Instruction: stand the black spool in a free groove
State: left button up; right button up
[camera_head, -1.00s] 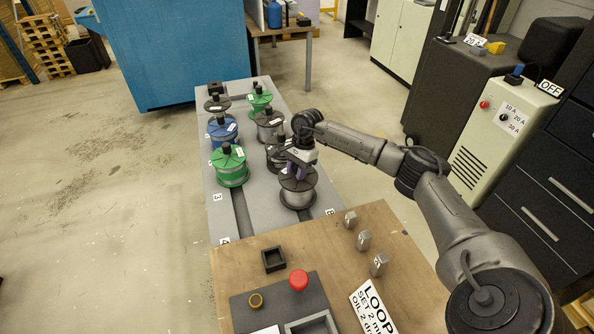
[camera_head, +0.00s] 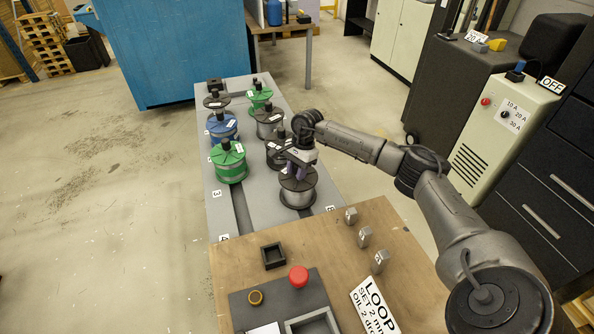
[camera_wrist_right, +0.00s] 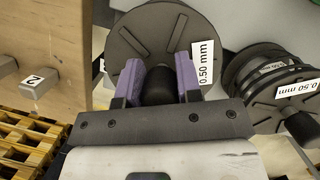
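The black spool (camera_head: 297,190), with dark flanges and grey winding, is at the near end of the right row on the grey rack. My right gripper (camera_head: 300,167) is above it, pointing down. In the right wrist view, its purple fingers (camera_wrist_right: 160,82) are on both sides of the spool's black knob (camera_wrist_right: 158,92), with no clear gap. The spool's top flange (camera_wrist_right: 150,38) has a "0.50 mm" label. I cannot tell whether the spool touches the rack. A dark groove (camera_head: 242,212) runs bare in front of the near green spool (camera_head: 229,163). My left gripper is out of view.
Another dark spool (camera_head: 276,150) stands close behind the held one; it shows in the right wrist view (camera_wrist_right: 285,95). A blue spool (camera_head: 222,128) and other spools stand farther back. In front is a wooden table (camera_head: 330,240) with metal blocks, a red button (camera_head: 299,277) and a small black tray.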

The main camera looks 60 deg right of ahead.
jog(key=o, duration=0.5)
jog(key=shift+w+d+r, duration=0.15)
jog(key=shift+r, duration=0.05)
jog(key=shift+c, duration=0.2)
jog(key=shift+o, duration=0.4)
jog(key=shift+f, duration=0.3)
jog(key=p+v, duration=0.1)
jog(key=v, duration=1.3)
jog(key=shift+a+p, duration=0.25)
jog(key=shift+p, duration=0.15)
jog(key=shift+r, duration=0.2)
